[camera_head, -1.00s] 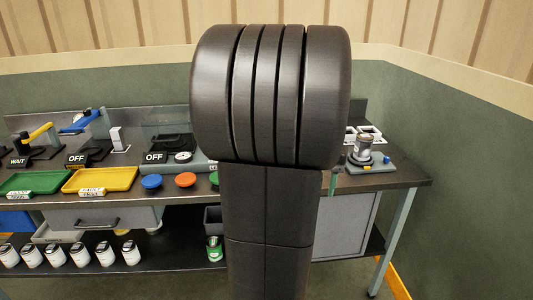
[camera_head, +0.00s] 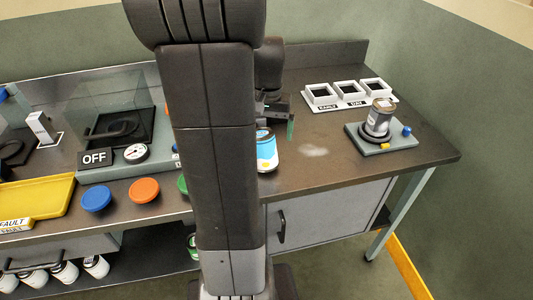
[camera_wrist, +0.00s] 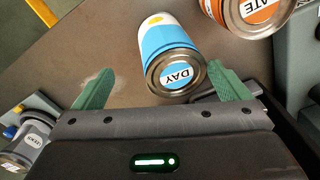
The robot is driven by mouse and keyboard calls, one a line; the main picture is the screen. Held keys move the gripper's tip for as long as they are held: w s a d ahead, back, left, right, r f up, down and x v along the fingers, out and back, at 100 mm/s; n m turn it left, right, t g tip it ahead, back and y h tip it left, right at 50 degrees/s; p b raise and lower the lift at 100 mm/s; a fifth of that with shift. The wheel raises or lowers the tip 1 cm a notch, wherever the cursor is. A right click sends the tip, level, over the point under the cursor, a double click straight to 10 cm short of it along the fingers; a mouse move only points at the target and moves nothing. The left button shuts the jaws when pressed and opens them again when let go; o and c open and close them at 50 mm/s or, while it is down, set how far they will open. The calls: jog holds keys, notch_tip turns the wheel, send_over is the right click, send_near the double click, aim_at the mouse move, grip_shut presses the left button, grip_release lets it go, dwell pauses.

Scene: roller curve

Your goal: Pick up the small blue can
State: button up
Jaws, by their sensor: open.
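The small blue can (camera_head: 267,153) has a white band and a yellow spot and stands on the bench just right of my arm, partly hidden by it in the head view. In the wrist view the blue can (camera_wrist: 172,42) shows its metal-rimmed lid, marked DAY, towards my gripper. My gripper (camera_wrist: 160,72) is open, with its two green fingers apart and nothing held. The lid appears between the fingers, closer to the right one. In the head view my gripper (camera_head: 279,124) is low beside the can, mostly hidden behind my arm.
An orange can (camera_wrist: 252,14) marked LATE stands close to the blue can. A grey can (camera_head: 380,117) sits on a fixture (camera_head: 399,137) at the right, before white square holders (camera_head: 347,92). Coloured discs (camera_head: 144,190) line the bench front.

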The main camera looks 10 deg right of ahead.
aim_at(268, 145)
jog(key=f, duration=0.2)
jog(key=s+f, duration=0.1)
jog(key=f, duration=0.1)
jog(key=shift+f, duration=0.7)
jog(key=shift+a, duration=0.1)
jog(key=shift+w+r, duration=0.1)
jog(key=c, duration=1.2)
